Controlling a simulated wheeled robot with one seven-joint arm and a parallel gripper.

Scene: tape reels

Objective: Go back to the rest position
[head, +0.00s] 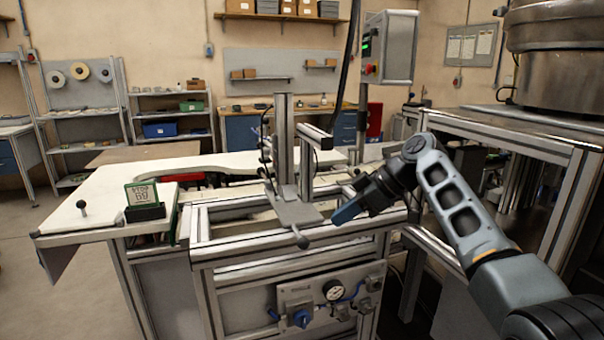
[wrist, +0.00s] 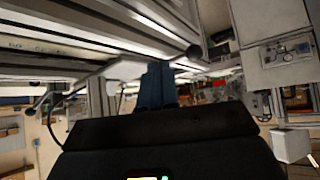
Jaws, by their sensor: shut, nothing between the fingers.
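My gripper (head: 347,212) is at the end of my grey arm, in the middle right of the head view. Its blue fingers are together and hold nothing. It points left and down, in the air near the metal frame of the machine. In the wrist view, the closed blue fingers (wrist: 157,84) show at the middle, and the room appears upside down. A grey metal plate with a knobbed lever (head: 300,238) lies just left of the fingertips in the head view. I cannot tell how far apart they are.
An aluminium machine frame (head: 290,258) with an upright post (head: 283,130) stands before me. A white worktop (head: 110,205) on the left bears a green-framed sign (head: 143,197). A steel bowl (head: 556,65) on a stand is close on the right. Open floor lies at far left.

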